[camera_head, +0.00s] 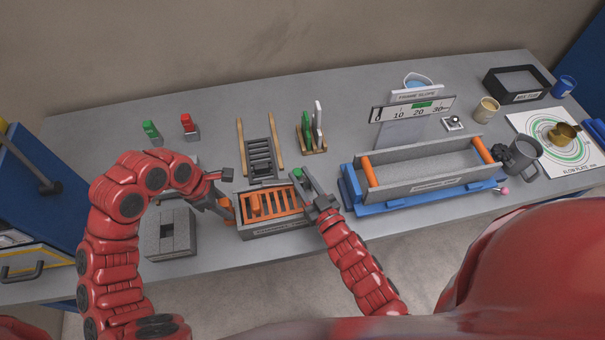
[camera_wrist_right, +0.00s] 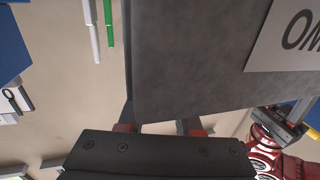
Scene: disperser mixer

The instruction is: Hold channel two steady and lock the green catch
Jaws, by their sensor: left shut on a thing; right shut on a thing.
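Channel two (camera_head: 268,222) is a grey trough with orange bars inside and a label on its front wall, near the table's front edge. Its labelled wall (camera_wrist_right: 200,60) fills much of the right wrist view, upside down. A small green piece (camera_head: 297,173), which looks like the green catch, shows at its back right corner. My left gripper (camera_head: 224,203) is shut on an orange piece at the trough's left end; the hold is partly hidden. My right gripper (camera_head: 316,202) is at the right end; in the right wrist view its fingers (camera_wrist_right: 160,127) close at the wall's edge.
A dark ladder-like rack (camera_head: 261,157) stands behind the trough. A grey block (camera_head: 169,236) lies to the left. A long trough on a blue base (camera_head: 420,200) stands close on the right. Green and white sticks (camera_head: 312,130) stand behind.

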